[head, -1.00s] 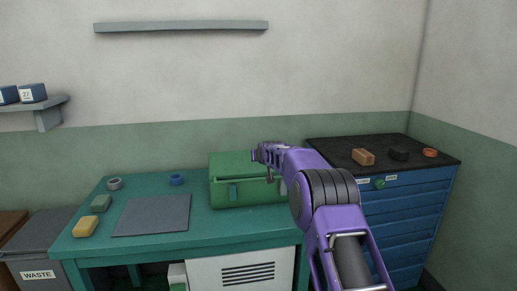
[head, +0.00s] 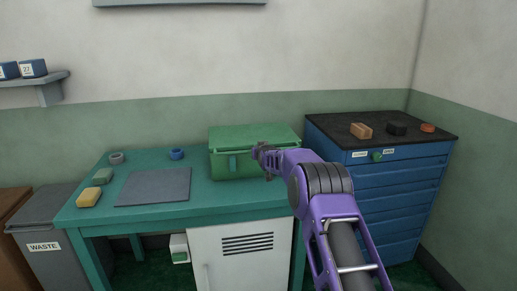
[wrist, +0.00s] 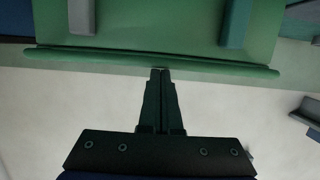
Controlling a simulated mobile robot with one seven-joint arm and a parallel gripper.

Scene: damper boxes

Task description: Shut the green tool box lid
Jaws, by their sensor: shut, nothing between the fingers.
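The green tool box (head: 225,165) stands at the right end of the teal workbench. Its green lid (head: 245,135) lies over the box, down or nearly down; I cannot tell whether it is fully closed. My gripper (head: 257,152) is shut and empty, in front of the box's front face near the lid's front edge. In the wrist view my shut fingertips (wrist: 160,70) meet the long green rim (wrist: 100,57) in the picture. I cannot tell whether they touch it. Two latch-like tabs (wrist: 82,15) show on the green face beyond. My forearm hides the box's right front.
On the workbench (head: 215,206) lie a grey mat (head: 153,186), a yellow block (head: 88,197), a green block (head: 103,176), a grey ring (head: 116,158) and a blue ring (head: 176,154). A blue drawer cabinet (head: 400,180) stands right. A wall shelf (head: 180,2) hangs above.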

